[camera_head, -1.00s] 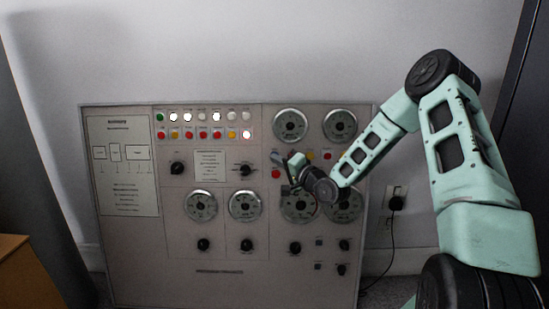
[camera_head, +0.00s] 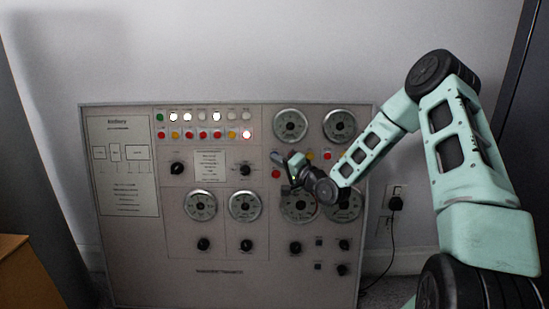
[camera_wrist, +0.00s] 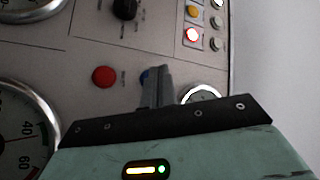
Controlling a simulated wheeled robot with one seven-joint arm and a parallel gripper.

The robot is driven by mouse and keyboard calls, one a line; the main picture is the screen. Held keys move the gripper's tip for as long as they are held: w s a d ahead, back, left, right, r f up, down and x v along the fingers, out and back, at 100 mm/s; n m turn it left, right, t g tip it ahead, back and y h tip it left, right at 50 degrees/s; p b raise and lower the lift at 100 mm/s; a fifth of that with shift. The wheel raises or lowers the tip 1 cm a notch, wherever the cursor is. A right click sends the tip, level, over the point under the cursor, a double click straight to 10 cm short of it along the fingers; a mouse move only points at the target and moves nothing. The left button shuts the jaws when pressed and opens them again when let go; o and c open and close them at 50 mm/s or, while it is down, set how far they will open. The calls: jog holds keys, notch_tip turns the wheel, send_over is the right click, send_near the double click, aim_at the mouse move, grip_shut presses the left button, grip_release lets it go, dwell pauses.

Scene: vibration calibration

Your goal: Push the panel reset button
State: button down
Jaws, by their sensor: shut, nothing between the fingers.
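The upright grey control panel (camera_head: 230,285) stands against the wall. A red button (camera_head: 276,174) sits on its face right of centre; it also shows in the wrist view (camera_wrist: 104,77), just left of my fingers. A blue button (camera_wrist: 144,76) beside it is mostly hidden behind my fingers. No readable label shows which one is the reset. My gripper (camera_head: 277,158) is shut and empty, its fingertips close to the panel; it also shows in the wrist view (camera_wrist: 156,76). I cannot tell whether the tips touch the blue button.
Round dials (camera_head: 291,125) and black knobs (camera_head: 246,169) surround the area. Rows of small lamps, some lit (camera_head: 247,134), run along the top. A brown cabinet (camera_head: 22,275) stands at the far left. A wall socket with a cable (camera_head: 396,203) is right of the panel.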

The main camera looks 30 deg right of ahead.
jog(key=shift+w+d+f, duration=0.1)
jog(key=shift+w+d, duration=0.15)
jog(key=shift+w, duration=0.1)
jog(key=shift+w+d, duration=0.2)
jog(key=shift+w, duration=0.1)
dwell(0.8)
dwell(0.4)
jog(key=shift+s+a+p, duration=0.4)
jog(key=shift+s+p, duration=0.2)
jog(key=shift+s, duration=0.05)
jog(key=shift+s, duration=0.1)
jog(key=s+a, duration=0.1)
jog(key=s+a+p, duration=0.1)
jog(key=s+r, duration=0.1)
jog(key=s, duration=0.1)
jog(key=shift+a+r, duration=0.1)
jog(key=shift+a, duration=0.3)
dwell(0.4)
